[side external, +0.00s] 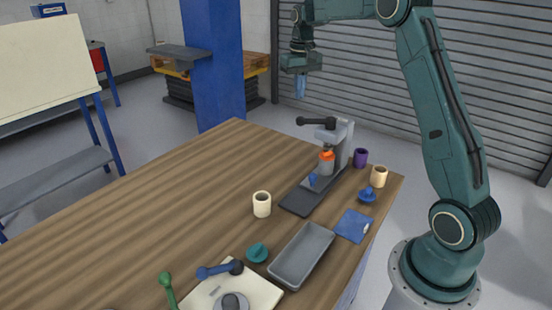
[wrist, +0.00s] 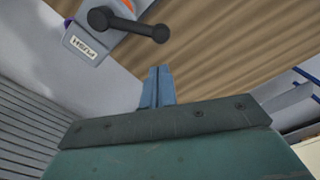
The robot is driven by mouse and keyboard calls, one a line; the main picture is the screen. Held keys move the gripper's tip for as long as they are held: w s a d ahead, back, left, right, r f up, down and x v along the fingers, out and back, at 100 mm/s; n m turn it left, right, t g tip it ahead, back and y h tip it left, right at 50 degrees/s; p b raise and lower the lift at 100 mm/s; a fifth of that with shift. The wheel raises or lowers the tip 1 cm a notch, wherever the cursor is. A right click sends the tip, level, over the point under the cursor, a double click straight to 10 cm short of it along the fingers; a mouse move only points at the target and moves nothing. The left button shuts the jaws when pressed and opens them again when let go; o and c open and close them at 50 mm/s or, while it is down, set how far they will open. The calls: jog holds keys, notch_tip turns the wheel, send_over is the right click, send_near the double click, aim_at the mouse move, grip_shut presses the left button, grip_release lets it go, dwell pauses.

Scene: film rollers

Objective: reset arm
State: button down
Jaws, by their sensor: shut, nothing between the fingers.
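My gripper (side external: 300,88) hangs high above the far end of the wooden table, fingers pointing down. Its blue fingers are together with nothing between them. In the wrist view the closed fingers (wrist: 157,86) show at the centre. My teal arm reaches over from the right, clear of everything on the table. Below my gripper and a little to its right stands a grey press (side external: 342,140) with a black lever. An orange-topped grey piece (side external: 326,161) sits in the press. The press and its black lever also show in the wrist view (wrist: 128,24).
On the table (side external: 190,195) are a cream cup (side external: 262,204), a purple cup (side external: 361,158), a tan cup (side external: 378,176), a grey tray (side external: 302,254), a blue cloth or mat (side external: 354,225) and a cream board (side external: 262,291). A blue column (side external: 213,65) stands behind. The table's left half is mostly clear.

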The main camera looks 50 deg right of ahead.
jog(key=s+a+r+n+t, duration=0.1)
jog(key=s+a+r, duration=0.45)
jog(key=a, duration=0.25)
jog(key=s+a+r+n+t, duration=0.2)
jog(key=s+a+r, duration=0.2)
jog(key=s+a, duration=0.3)
jog(key=s+a+f+n+t, duration=0.1)
jog(key=s+a+f, duration=0.1)
jog(key=s+a, duration=0.3)
jog(key=s+a+f+n+t, duration=0.1)
jog(key=s+a+f, duration=0.2)
jog(key=s, duration=0.9)
jog(key=shift+a+n, duration=0.3)
jog(key=shift+a, duration=0.65)
